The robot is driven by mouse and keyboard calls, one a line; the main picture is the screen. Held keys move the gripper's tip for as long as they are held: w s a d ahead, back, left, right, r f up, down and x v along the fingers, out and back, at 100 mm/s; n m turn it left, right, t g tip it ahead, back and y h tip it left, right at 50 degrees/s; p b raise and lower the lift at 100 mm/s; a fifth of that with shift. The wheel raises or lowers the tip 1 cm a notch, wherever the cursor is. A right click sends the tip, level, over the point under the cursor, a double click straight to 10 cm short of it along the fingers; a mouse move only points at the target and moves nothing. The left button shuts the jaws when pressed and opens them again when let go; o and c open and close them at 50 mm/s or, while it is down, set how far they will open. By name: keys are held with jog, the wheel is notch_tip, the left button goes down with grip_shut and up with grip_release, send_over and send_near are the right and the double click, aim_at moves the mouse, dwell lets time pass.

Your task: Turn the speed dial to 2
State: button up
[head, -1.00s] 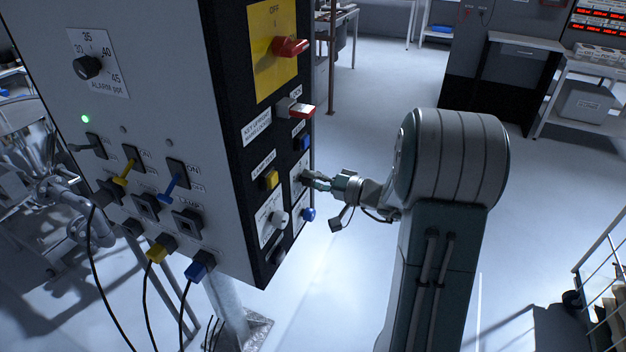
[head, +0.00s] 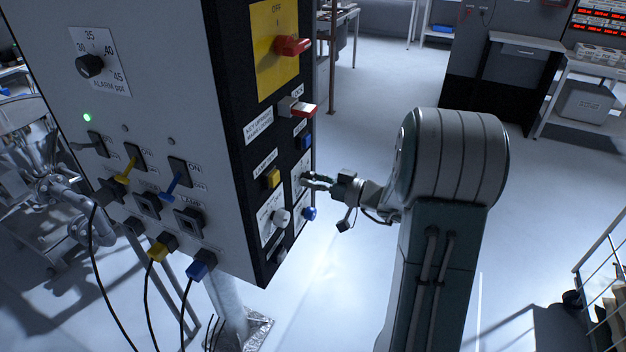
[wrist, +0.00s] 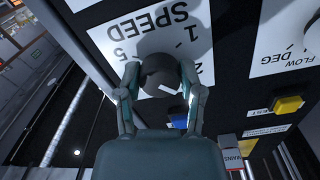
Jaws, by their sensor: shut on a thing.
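The dark round speed dial (wrist: 160,74) sits on a white plate (wrist: 118,30) marked SPEED, upside down in the wrist view. A white mark on the knob slants toward the lower right there. A "1" shows to the upper right of the knob, and other figures are partly visible at its sides. My gripper (wrist: 160,82) is shut on the dial, one finger on each side. In the head view my gripper (head: 308,181) reaches the dark side of the cabinet, and its fingers hide most of the dial.
The floor right of the cabinet is open.

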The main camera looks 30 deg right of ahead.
jog(key=shift+f+n, duration=0.25)
jog(key=shift+n, duration=1.35)
jog(key=o, duration=1.1)
jog(key=shift+o, duration=0.3)
jog(key=shift+r, duration=0.1)
jog(key=v, duration=1.2)
jog(key=shift+w, duration=0.1)
